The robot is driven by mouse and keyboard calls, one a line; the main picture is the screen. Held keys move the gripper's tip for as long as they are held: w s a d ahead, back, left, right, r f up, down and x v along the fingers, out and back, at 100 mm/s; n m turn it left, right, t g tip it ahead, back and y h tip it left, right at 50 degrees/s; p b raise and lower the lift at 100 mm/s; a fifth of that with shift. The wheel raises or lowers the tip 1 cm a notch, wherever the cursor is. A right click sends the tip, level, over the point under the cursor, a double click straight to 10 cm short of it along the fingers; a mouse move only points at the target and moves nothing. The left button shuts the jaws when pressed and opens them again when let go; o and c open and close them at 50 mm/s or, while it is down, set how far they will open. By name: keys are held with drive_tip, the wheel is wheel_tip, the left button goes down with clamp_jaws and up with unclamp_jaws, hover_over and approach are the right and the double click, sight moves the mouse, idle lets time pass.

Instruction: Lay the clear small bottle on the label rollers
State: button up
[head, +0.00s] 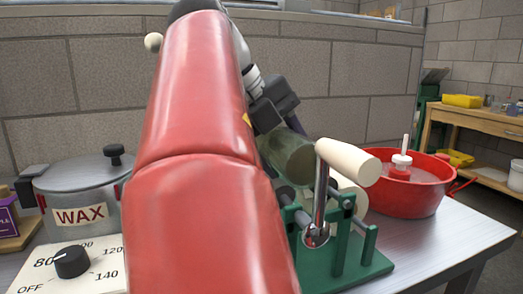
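An olive-grey, see-through bottle (291,155) lies on its side at the green label stand (345,268), its round end towards me. It is just above or on the rollers (286,194); I cannot tell whether it touches them. I cannot be sure that it is the clear small bottle. My gripper (277,112) is a dark block right above and behind the bottle. Its fingertips are hidden, so its grip does not show. A steel crank with a cream handle (348,162) stands in front of the rollers and covers part of them.
A wax pot (80,190) and a dial panel (72,264) stand on the left. A red basin (412,190) with a white-topped item is right behind the stand. My red arm covers the middle. The steel table (455,232) is bare at the right front.

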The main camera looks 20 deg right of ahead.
drive_tip(key=shift+f, duration=0.1)
idle(0.3)
drive_tip(key=o, duration=1.6)
